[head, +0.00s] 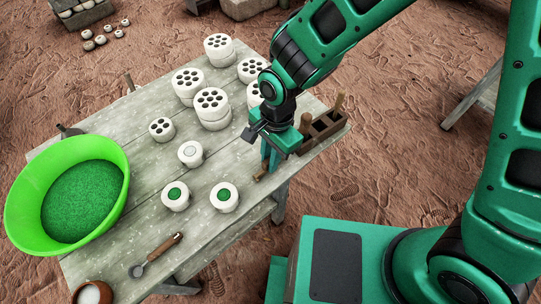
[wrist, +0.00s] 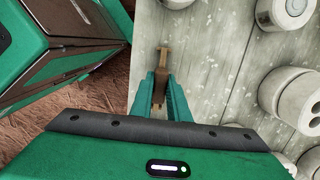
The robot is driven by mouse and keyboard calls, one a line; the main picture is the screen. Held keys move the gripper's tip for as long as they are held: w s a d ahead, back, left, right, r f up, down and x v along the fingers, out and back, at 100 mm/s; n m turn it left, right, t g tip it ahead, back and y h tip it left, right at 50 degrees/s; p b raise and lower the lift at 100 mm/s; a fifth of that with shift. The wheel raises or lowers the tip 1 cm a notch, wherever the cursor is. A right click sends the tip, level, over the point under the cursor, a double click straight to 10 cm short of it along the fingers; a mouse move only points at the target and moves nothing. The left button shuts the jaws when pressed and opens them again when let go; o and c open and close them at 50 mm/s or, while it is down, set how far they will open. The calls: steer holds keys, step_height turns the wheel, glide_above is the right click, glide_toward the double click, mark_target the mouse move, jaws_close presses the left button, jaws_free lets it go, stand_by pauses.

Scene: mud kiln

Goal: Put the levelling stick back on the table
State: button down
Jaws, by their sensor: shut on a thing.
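My gripper (head: 266,166) points down over the right edge of the grey wooden table (head: 125,200). In the wrist view my gripper (wrist: 165,92) is shut on the brown wooden levelling stick (wrist: 164,60), with its fingers on either side of it. In the head view a short bit of the stick (head: 260,176) shows below the fingers. The stick is over or on the tabletop near its edge; I cannot tell whether it touches the boards.
A brown wooden rack (head: 322,128) stands at the table's right corner, close beside my gripper. White holed moulds (head: 213,103) stand behind. Small round moulds (head: 175,197), two with green filling, a scoop (head: 155,255) and a green basin (head: 25,190) are left. Bare boards lie between.

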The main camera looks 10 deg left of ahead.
steer(key=shift+f, duration=0.15)
steer(key=c, duration=1)
jaws_free()
steer(key=shift+c, duration=0.2)
steer(key=shift+r, duration=3.05)
